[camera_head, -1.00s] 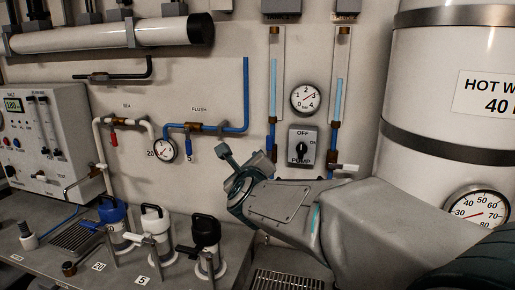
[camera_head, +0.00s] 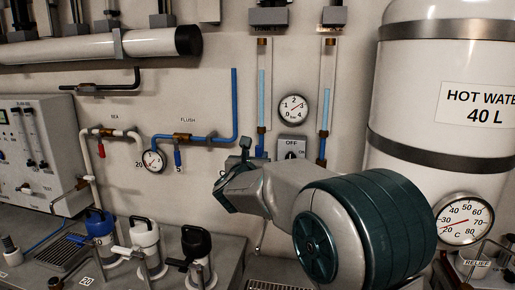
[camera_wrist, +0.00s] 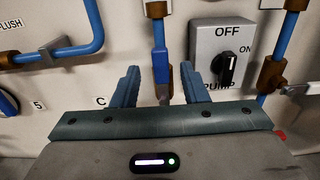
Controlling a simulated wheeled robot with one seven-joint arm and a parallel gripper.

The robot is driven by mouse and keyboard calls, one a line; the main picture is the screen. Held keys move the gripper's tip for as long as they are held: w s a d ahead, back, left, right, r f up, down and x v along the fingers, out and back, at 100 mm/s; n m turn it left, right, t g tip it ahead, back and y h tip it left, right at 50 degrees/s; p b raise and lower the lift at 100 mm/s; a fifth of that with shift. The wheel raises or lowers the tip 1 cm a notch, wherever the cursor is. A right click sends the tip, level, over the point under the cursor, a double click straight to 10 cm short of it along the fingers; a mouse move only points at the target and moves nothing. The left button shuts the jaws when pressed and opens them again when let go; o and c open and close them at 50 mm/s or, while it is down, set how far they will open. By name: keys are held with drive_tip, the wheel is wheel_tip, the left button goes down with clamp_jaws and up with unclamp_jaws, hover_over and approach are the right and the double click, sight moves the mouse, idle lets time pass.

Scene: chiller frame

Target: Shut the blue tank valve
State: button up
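The blue tank valve handle (camera_wrist: 160,65) hangs straight down, in line with the vertical blue pipe below the left sight tube (camera_head: 264,85). In the wrist view it shows between the two spread fingers of my gripper (camera_wrist: 159,72). The fingers stand on either side of the handle with a gap at each side, and nothing is held. How far the fingertips are from the wall is hard to tell. In the head view my gripper (camera_head: 243,152) is just left of the pipe's lower end, and the valve itself is not clear there.
The pump switch box (camera_wrist: 225,52) is close to the right of my gripper. Right of it is a brass valve (camera_wrist: 270,75) with a white handle. A blue flush pipe (camera_wrist: 75,48) runs at left. Filter canisters (camera_head: 145,240) stand on the bench. The hot water tank (camera_head: 440,150) is at right.

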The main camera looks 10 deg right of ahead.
sight(258, 152)
drive_tip(key=shift+p+x, duration=0.55)
drive_tip(key=shift+x, duration=1.9)
clamp_jaws()
